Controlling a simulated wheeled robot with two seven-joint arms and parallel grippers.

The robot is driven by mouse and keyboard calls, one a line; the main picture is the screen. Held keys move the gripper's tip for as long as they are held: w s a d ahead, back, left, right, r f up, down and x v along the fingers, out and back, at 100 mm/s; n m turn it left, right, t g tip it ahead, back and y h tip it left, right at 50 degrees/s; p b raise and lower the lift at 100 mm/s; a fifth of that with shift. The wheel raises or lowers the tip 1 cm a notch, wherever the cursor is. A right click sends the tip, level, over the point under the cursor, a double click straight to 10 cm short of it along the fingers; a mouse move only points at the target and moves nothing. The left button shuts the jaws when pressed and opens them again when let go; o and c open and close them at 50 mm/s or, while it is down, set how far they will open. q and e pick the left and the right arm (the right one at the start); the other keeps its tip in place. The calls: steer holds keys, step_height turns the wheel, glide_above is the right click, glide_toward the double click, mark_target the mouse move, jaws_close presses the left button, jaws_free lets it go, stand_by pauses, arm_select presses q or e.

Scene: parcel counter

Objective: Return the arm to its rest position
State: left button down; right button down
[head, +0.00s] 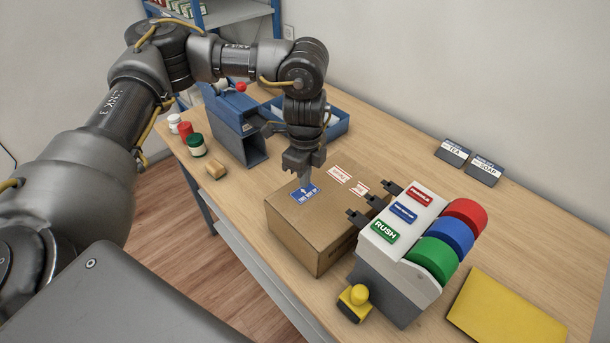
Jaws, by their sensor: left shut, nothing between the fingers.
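My left gripper (304,178) is shut and empty. It points down at the top of a brown cardboard box (300,240), right by a blue label (306,193) on the box. I cannot tell whether the fingertips touch the label. The left arm reaches in from the left and bends down over the counter. Two red and white labels (341,174) also lie on the box top. My right gripper is not in view.
A label dispenser (405,235) with red, blue and green rolls stands right of the box. A yellow-knobbed stamp (355,302) and yellow envelope (508,310) are near it. A blue-grey dispenser (236,125), blue tray (338,122) and several jars (196,144) stand behind. The counter's (420,150) back right has free room.

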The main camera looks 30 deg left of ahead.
mark_target(305, 192)
arm_select(q)
steer(key=shift+f+b, duration=0.3)
steer(key=shift+f, duration=0.25)
steer(key=shift+f+b, duration=0.55)
steer(key=shift+f, duration=0.45)
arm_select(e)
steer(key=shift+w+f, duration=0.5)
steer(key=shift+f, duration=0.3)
